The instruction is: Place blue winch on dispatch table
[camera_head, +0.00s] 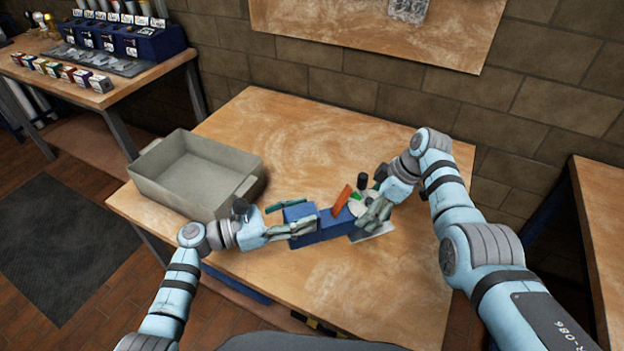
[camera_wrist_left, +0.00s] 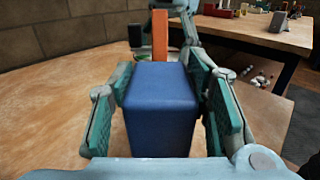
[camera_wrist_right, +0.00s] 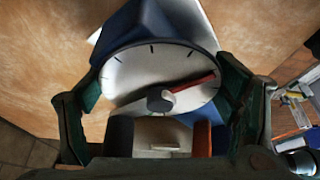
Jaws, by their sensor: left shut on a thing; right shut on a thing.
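The blue winch (camera_head: 322,228) is a blue block with an upright orange lever (camera_head: 343,199) and a white round dial with a red needle (camera_wrist_right: 165,82). It is over the middle of the wooden table (camera_head: 285,125); I cannot tell whether it touches the top. My left gripper (camera_head: 302,219) is shut on its left end, with the blue block (camera_wrist_left: 160,110) between the teal pads in the left wrist view. My right gripper (camera_head: 368,208) is shut on its dial end and hides part of it. No label shows which table is the dispatch table.
A grey open bin (camera_head: 195,175) stands on the table's left side. A bench (camera_head: 100,65) with boxes and a blue rack is at the far left. Another wooden table (camera_head: 600,210) is at the right edge. The middle table's back and front right are clear.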

